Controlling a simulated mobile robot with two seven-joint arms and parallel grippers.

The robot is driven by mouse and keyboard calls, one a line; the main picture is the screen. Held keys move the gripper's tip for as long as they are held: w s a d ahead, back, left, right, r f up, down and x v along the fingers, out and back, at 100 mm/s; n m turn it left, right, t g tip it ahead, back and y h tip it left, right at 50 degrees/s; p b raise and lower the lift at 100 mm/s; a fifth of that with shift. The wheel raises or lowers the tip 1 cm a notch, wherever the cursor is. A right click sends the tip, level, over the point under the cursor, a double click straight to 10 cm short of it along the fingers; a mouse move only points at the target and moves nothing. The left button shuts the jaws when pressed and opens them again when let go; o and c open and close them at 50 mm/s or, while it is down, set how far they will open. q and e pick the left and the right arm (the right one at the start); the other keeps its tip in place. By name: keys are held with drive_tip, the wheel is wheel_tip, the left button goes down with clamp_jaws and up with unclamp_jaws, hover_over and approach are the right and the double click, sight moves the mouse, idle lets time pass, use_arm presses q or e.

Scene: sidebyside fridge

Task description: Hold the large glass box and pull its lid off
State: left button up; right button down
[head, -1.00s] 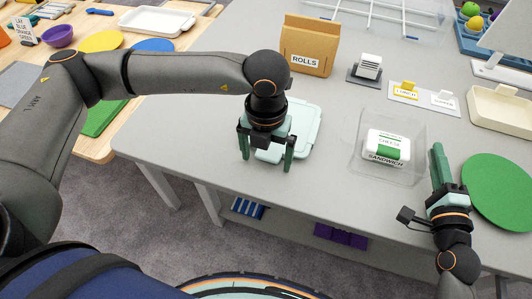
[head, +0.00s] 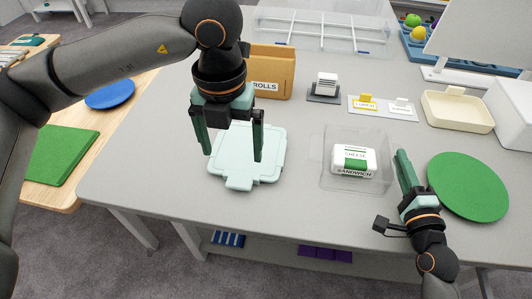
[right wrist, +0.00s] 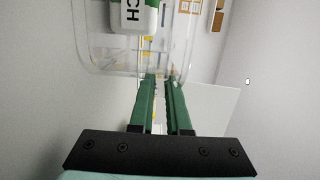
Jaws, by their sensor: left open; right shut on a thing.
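The large glass box (head: 328,168) is clear and open at the top, on the grey table. It holds a white and green pack (head: 353,158) marked CHEESE and SANDWICH. My right gripper (head: 401,154) is at its right side, shut on its clear wall; the right wrist view shows the fingers (right wrist: 160,82) at the box (right wrist: 108,62). A pale mint lid (head: 270,170) with a front tab lies on the table left of the box, apart from it. My left gripper (head: 232,156) is open and empty above the lid, hiding part of it.
A cardboard ROLLS box (head: 270,78) stands behind the lid. Small label stands (head: 365,103), a cream tray (head: 457,112) and a clear divided bin (head: 300,38) are farther back. A green round mat (head: 467,187) lies right of my right gripper. Bare table surrounds the lid.

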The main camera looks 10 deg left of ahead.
drive_tip(key=shift+f, duration=0.4)
drive_tip(key=c, duration=1.1)
unclamp_jaws()
drive_tip(key=o, duration=0.3)
drive_tip(key=shift+r, duration=0.25)
drive_tip(key=s, duration=0.4)
drive_tip(key=s+d, duration=0.1)
drive_tip(key=s, duration=0.3)
drive_tip(key=s+d, duration=0.1)
drive_tip(key=s, duration=0.2)
drive_tip(key=shift+s, duration=0.4)
